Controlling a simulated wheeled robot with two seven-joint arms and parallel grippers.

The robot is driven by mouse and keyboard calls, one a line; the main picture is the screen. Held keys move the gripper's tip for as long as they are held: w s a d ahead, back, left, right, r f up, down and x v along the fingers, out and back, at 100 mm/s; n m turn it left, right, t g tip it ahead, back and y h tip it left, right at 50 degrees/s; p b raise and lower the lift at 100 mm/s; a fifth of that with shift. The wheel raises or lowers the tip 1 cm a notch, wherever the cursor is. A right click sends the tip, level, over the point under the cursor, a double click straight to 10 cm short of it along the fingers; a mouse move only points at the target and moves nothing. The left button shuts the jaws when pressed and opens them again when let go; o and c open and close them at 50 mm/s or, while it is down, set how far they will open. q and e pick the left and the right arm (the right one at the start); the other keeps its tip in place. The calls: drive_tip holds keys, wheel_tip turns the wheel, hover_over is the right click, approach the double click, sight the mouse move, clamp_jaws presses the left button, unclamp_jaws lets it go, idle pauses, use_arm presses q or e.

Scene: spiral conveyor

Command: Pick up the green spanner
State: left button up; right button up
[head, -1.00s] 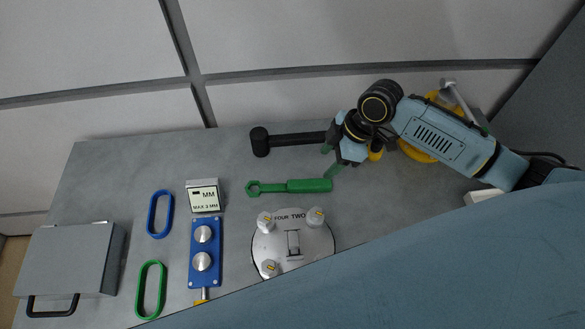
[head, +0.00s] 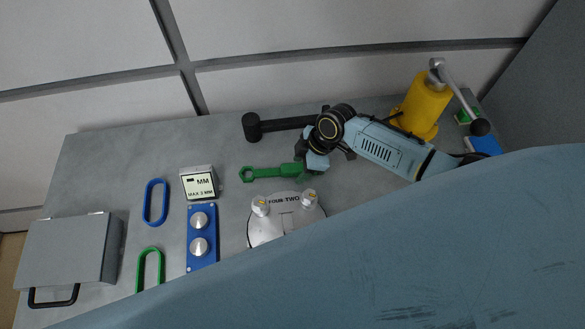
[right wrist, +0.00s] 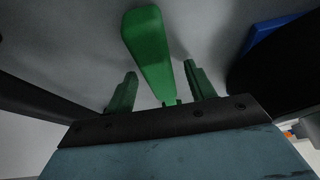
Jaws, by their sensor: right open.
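The green spanner (head: 268,173) lies on the grey table, its ring end to the left and its thick handle to the right. My right gripper (head: 310,171) is over the handle's right end and hides part of it. In the right wrist view, the spanner's handle (right wrist: 148,50) runs between the two green fingers of the open right gripper (right wrist: 160,71). Gaps show on both sides of the handle, so the fingers are not closed on it. My left gripper is not in view.
A black hammer (head: 280,124) lies just behind the spanner. A round silver plate with knobs (head: 270,229) is in front of it. A blue panel (head: 202,252) and a small display (head: 198,184) are to the left.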

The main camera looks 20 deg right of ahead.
drive_tip(key=shift+f, duration=0.25)
idle(0.3)
drive_tip(key=c, duration=1.1)
